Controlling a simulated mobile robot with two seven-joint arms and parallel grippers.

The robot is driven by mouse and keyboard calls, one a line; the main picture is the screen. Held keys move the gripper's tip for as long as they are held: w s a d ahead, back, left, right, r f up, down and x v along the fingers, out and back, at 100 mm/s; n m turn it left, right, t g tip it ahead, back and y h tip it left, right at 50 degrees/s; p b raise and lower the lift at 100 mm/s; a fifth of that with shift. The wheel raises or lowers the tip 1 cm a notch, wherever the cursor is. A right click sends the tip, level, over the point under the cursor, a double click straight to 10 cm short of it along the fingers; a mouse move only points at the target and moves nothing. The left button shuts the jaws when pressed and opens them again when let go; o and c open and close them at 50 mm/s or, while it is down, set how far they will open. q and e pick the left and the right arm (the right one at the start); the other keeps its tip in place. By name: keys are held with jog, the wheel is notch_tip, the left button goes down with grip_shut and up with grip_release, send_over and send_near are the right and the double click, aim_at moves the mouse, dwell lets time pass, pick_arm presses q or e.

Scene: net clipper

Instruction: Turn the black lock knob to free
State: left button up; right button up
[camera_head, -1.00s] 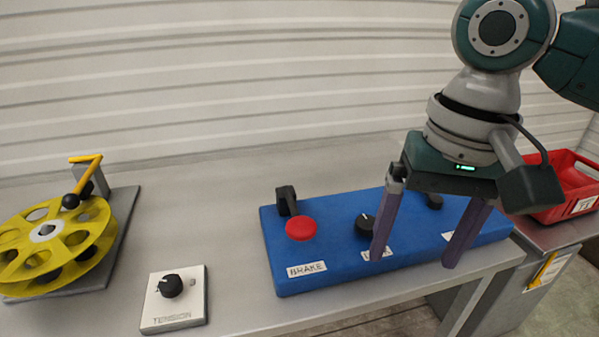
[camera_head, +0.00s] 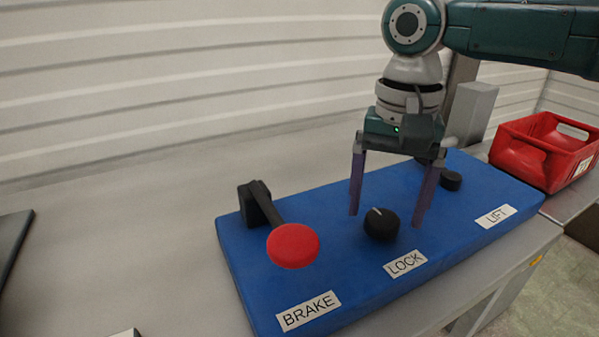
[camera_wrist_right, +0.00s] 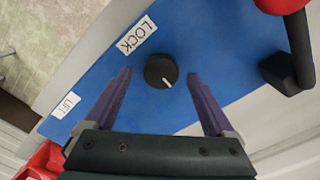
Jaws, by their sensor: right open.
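The black lock knob (camera_head: 381,224) stands on the blue panel (camera_head: 330,192) behind its LOCK label (camera_head: 405,263). A white pointer line shows on its top. My right gripper (camera_head: 387,220) is open, with its two purple fingers pointing down above the panel, one to each side of the knob in the picture. In the right wrist view the knob (camera_wrist_right: 161,70) lies between and slightly beyond the fingertips (camera_wrist_right: 160,74), and neither finger touches it. My left gripper is not in view.
The red brake knob (camera_head: 293,245) on its black lever stands left of the lock knob. Another black knob (camera_head: 451,181) sits behind the LIFT label (camera_head: 496,216). A red bin (camera_head: 545,150) stands at the right. The table left of the panel is mostly clear.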

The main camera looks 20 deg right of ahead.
jog(key=shift+f, duration=0.9)
